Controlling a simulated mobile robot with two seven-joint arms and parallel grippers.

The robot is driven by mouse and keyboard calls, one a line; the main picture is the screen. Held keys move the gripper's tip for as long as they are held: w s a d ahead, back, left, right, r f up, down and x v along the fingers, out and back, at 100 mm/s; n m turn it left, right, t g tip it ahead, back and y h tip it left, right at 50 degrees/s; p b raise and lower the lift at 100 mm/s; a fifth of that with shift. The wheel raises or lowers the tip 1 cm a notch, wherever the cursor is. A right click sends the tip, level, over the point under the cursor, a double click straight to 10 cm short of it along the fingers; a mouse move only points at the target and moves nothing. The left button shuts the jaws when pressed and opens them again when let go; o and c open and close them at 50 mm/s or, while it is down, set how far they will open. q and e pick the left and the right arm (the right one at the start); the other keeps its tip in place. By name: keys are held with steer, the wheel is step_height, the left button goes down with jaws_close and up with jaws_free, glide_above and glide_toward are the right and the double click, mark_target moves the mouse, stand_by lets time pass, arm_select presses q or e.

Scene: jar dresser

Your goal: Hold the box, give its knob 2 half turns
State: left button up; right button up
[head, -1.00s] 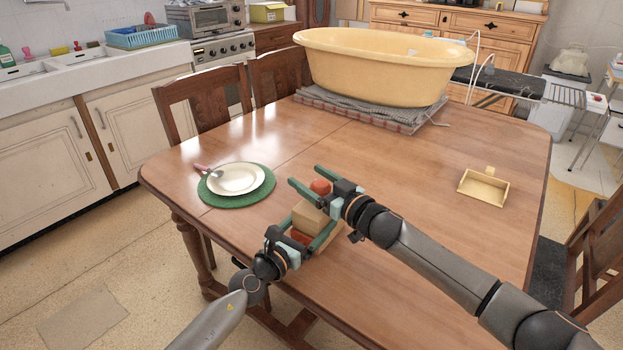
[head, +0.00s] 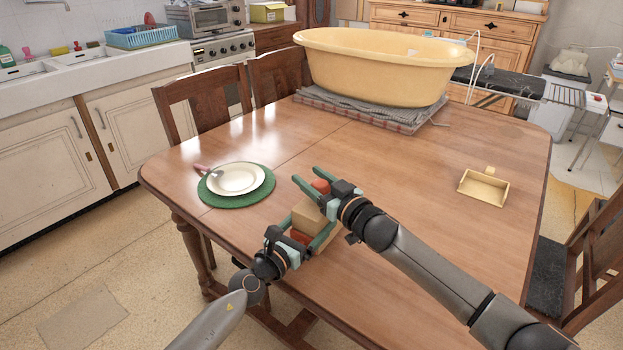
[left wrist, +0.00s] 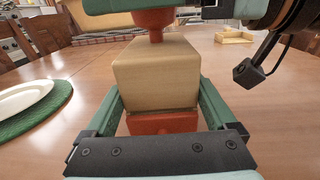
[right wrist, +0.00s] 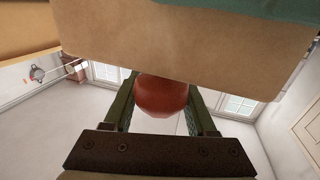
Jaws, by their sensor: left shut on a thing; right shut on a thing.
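The box (head: 308,215) is a tan wooden block near the table's front edge, with a red knob (head: 320,187) at its far end and a red part (head: 300,237) at its near end. My left gripper (head: 305,236) is shut on the box, its green fingers along both sides; the box also shows in the left wrist view (left wrist: 155,72). My right gripper (head: 313,182) is shut on the knob, which sits between its fingers in the right wrist view (right wrist: 161,96). The knob's stem shows at the top of the left wrist view, its upper part hidden by my right gripper.
A white plate (head: 235,178) on a green mat (head: 238,202) lies to the left. A small open yellow tray (head: 483,188) lies to the right. A large yellow tub (head: 385,70) stands on a folded cloth (head: 365,113) at the back. The table's middle is clear.

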steer(key=shift+a+r+m+t+h, duration=0.1)
steer(key=shift+m+t+h, duration=0.7)
steer(key=shift+h, duration=0.2)
steer(key=shift+w+d+m+h, duration=0.1)
steer(key=shift+d+m+h, duration=0.25)
steer(key=shift+h, duration=0.25)
steer(key=o, duration=1.4)
steer(key=shift+d, duration=0.1)
steer(key=v, duration=1.2)
steer(key=shift+f, duration=0.3)
